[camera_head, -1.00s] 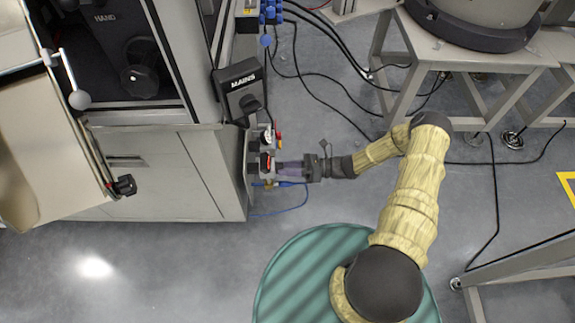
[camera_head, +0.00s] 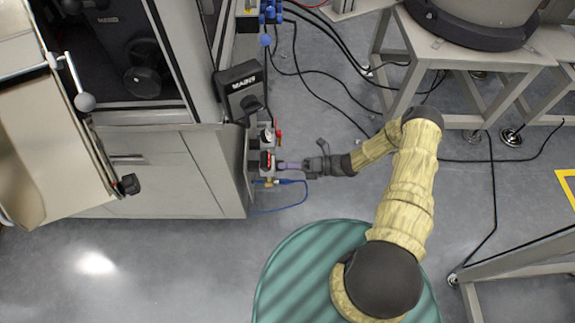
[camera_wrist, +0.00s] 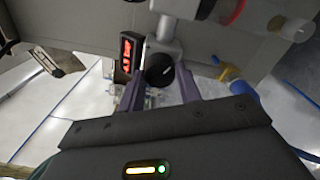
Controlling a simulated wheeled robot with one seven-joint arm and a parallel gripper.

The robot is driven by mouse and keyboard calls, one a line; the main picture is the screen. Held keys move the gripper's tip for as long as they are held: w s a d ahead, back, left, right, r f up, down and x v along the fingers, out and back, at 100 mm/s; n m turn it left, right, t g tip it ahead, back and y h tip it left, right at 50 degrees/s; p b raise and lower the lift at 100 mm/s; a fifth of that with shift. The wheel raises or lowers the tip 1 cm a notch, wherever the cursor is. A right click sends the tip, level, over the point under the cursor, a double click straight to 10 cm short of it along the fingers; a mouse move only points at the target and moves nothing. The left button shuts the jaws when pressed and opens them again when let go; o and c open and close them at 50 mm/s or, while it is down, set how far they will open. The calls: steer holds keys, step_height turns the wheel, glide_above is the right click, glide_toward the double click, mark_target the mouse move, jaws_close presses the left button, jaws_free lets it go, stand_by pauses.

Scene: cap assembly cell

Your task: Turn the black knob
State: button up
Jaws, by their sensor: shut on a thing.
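In the head view my gripper (camera_head: 284,165) reaches left to the fittings on the cabinet's side. The knob is too small and hidden there to make out.
A small red-digit display (camera_wrist: 128,52) sits just left of the knob. A yellow fitting (camera_wrist: 230,74) with a blue hose is to its right. The black MAINS switch box (camera_head: 240,90) juts out above my gripper.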

steer(key=shift+w+r, duration=0.1)
steer(key=o, duration=1)
steer(key=d+p, duration=0.1)
steer(key=d, duration=1.6)
steer(key=shift+s+d, duration=0.2)
steer(key=shift+s, duration=0.15)
